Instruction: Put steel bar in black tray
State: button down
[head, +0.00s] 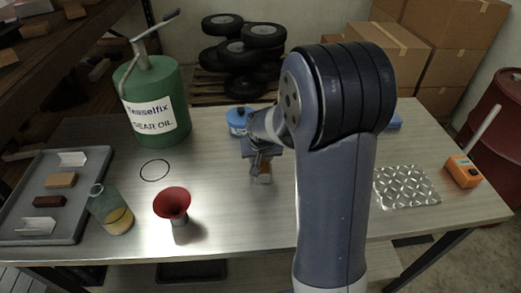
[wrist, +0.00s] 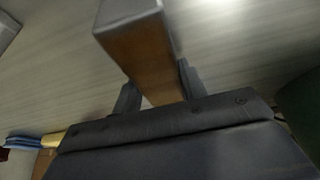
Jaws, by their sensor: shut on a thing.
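My gripper (head: 262,168) is over the middle of the table, pointing down. In the wrist view my gripper (wrist: 158,92) is shut on a bar with a grey end and brownish sides, which I take to be the steel bar (wrist: 141,52). Only a small part of the steel bar (head: 264,178) shows below the fingers in the head view; whether it touches the table I cannot tell. A dark grey tray (head: 87,191) lies at the table's left end, holding several small pieces. A black tray (head: 192,271) shows below the table; which tray is meant is unclear.
A red funnel (head: 172,203), a beaker of yellow liquid (head: 110,211) and a black ring (head: 155,170) lie between gripper and grey tray. A green oil can (head: 152,95) and blue container (head: 237,121) stand behind. A tread plate (head: 406,187) and orange device (head: 463,171) are right.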

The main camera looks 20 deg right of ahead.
jog(key=shift+w, duration=0.1)
jog(key=c, duration=1.3)
grip_release()
jog(key=shift+f, duration=0.2)
jog(key=o, duration=0.5)
jog(key=shift+r, duration=0.1)
jog(key=shift+c, duration=0.2)
